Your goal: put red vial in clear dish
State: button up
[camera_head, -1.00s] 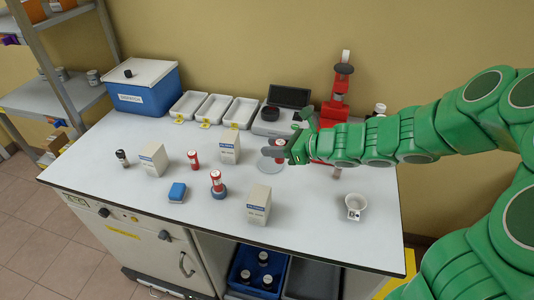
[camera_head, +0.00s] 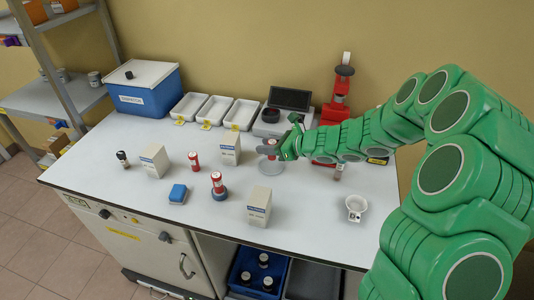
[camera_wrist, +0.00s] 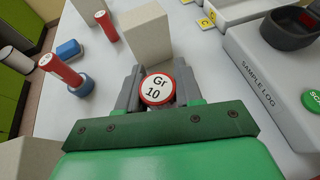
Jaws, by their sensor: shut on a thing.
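My gripper (camera_head: 270,149) is shut on a red vial (camera_wrist: 157,90). In the wrist view the vial's round white top, with a red rim and "Gr 10", shows between the grey fingers. The clear dish (camera_head: 270,166) is a round, see-through disc on the bench, directly below my gripper in the head view. Whether the vial touches it cannot be told. In the wrist view my gripper hides the dish. Another red vial (camera_head: 194,160) stands to the left, and one more (camera_head: 217,181) stands in a blue round holder.
White boxes (camera_head: 229,149), (camera_head: 258,206) and (camera_head: 154,160) stand around the bench. The bench's front left is clear.

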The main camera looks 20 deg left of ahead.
jog(key=shift+w+a+f, duration=0.2)
jog(key=shift+w+f, duration=0.15)
jog(key=shift+f, duration=1.7)
jog(key=shift+f, duration=0.1)
jog(key=o, duration=1)
jog(key=shift+r, duration=0.2)
jog(key=shift+d+r, duration=0.15)
jog(key=shift+d, duration=0.25)
jog(key=v, duration=1.1)
jog(key=shift+s, duration=0.15)
jog(key=shift+r, duration=0.15)
